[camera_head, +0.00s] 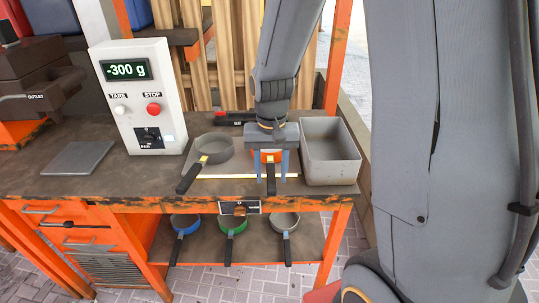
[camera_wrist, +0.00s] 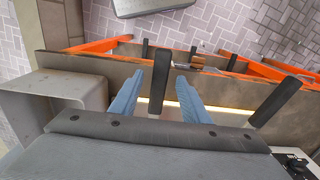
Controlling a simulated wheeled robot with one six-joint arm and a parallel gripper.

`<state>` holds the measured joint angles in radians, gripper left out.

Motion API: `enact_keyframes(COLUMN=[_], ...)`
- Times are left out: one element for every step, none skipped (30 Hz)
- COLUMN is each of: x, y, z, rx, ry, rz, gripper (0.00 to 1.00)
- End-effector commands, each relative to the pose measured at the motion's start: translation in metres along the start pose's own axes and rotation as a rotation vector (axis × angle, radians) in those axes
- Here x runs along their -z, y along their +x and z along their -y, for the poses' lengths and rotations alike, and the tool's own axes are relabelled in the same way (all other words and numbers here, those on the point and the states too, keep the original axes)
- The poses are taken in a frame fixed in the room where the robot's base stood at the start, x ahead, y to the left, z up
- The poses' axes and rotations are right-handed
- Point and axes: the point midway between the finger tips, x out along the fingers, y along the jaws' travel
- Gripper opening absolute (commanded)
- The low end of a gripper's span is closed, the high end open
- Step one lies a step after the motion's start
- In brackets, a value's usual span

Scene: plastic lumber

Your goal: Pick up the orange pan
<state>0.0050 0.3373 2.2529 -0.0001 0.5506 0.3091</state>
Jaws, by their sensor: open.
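The orange pan (camera_head: 267,156) sits on the workbench top, mostly hidden beneath my gripper (camera_head: 272,176). A bit of orange shows between my fingers, and its black handle (camera_head: 271,182) points toward the bench's front edge. My gripper points down with its two blue fingers apart, one on each side of the handle. In the wrist view, the black handle (camera_wrist: 160,85) stands between the open fingers of my gripper (camera_wrist: 158,78), with visible gaps. The pan's bowl is hidden in that view.
A grey pan (camera_head: 214,150) lies left of my gripper; a grey bin (camera_head: 331,155) stands close on its right. A scale display box (camera_head: 139,96) and flat plate (camera_head: 78,158) are farther left. Blue (camera_head: 185,222), green (camera_head: 233,223) and grey (camera_head: 285,221) pans lie on the lower shelf.

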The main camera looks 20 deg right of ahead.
Motion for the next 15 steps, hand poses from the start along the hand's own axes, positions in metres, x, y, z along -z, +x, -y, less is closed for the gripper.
enact_keyframes(x=[-0.002,-0.002,-0.003,-0.002,-0.003,-0.002,-0.002,-0.002,-0.002,-0.002,-0.002,-0.001,-0.001,-0.001,-0.001], y=[0.006,0.009,0.015,0.018,0.022,0.027,0.030,0.033,0.036,0.038,0.039,0.041,0.041,0.042,0.042], z=[-0.001,-0.001,-0.001,-0.001,-0.001,-0.001,-0.001,-0.001,-0.001,-0.001,-0.001,-0.001,-0.001,-0.001,-0.001], rx=[-0.002,-0.002,-0.002,-0.002,-0.002,-0.002,-0.001,-0.001,-0.001,-0.001,0.000,0.000,0.000,0.000,0.000], ry=[0.000,0.000,0.000,0.000,0.000,0.000,0.000,0.000,0.000,0.000,0.000,0.001,0.000,0.000,0.000], rz=[0.006,0.005,0.006,0.005,0.005,0.005,0.004,0.004,0.004,0.003,0.002,0.001,0.001,0.001,0.001], gripper=[0.42,0.42,0.42,0.42,0.42,0.42,0.42,0.42,0.42,0.42,0.42,0.42,0.42,0.42,0.42])
